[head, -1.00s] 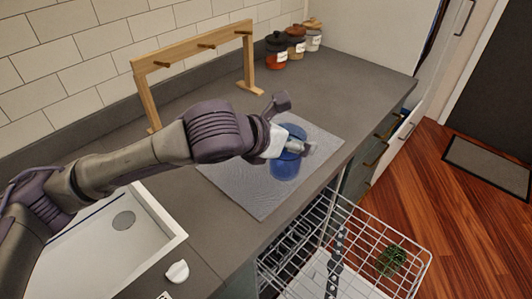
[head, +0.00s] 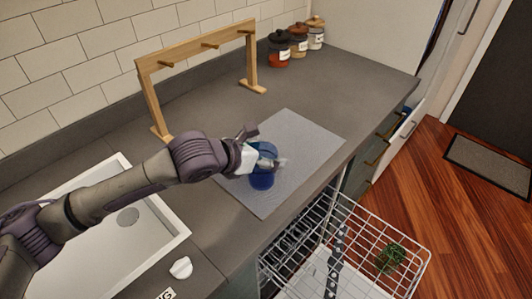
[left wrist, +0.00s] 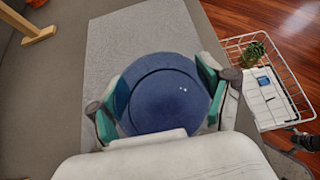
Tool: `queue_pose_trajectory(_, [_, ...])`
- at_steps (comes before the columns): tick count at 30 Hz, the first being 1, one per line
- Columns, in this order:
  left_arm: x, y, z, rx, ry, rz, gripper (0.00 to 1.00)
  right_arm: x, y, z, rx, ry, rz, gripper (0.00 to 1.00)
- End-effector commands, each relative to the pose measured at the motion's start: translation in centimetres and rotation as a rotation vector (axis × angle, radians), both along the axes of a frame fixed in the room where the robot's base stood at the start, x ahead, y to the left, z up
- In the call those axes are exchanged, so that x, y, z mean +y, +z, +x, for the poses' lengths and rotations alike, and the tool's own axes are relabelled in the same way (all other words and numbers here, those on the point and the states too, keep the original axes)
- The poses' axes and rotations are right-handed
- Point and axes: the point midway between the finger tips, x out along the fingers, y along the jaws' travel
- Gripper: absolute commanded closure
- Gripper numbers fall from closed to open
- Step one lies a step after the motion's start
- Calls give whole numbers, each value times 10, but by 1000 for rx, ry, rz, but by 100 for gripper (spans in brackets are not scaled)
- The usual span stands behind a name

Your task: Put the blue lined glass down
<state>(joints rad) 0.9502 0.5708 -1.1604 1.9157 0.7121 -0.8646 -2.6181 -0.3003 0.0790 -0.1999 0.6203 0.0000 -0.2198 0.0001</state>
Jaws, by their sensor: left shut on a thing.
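The blue lined glass (head: 262,180) is upright at the grey mat (head: 307,140) on the counter, in the middle of the head view. My left gripper (head: 266,163) is shut on it, with its fingers on the glass's sides. In the left wrist view the glass (left wrist: 165,97) shows from above as a blue disc between the two green-padded fingertips (left wrist: 163,90). The mat (left wrist: 110,42) lies below it. I cannot tell whether the glass's base touches the mat.
A wooden peg rack (head: 200,62) stands behind the mat, and several lidded jars (head: 297,42) stand at the back. A white sink (head: 130,217) is at the left. An open dishwasher rack (head: 375,240) is below the counter's front edge. The mat's right part is clear.

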Motion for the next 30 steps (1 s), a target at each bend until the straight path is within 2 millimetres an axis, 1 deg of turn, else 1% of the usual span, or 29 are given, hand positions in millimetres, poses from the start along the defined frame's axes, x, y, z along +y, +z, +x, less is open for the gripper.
queue_pose_trajectory(3, [0,-2,0,-1,-1,0,73,0,-1,0,0,0,0,0])
queue_pose_trajectory(4, [0,-3,0,0,0,0,18,0,-1,0,0,0,0,0])
queue_pose_trajectory(7, [0,-2,0,1,0,1,1,0,0,0,0,0,0,0])
queue_pose_trajectory(8, [0,-2,0,1,0,1,0,0,0,0,0,0,0,0])
queue_pose_trajectory(16, [0,-2,0,1,0,1,0,0,0,0,1,0,0,0])
queue_pose_trajectory(20, [2,2,-1,0,1,0,0,0,0,0,1,0,0,0])
queue_pose_trajectory(23, [10,9,-7,-2,2,2,0,-1,-2,0,1,1,-1,0])
queue_pose_trajectory(30, [42,37,-36,-4,2,4,0,-2,-5,0,1,1,-2,0])
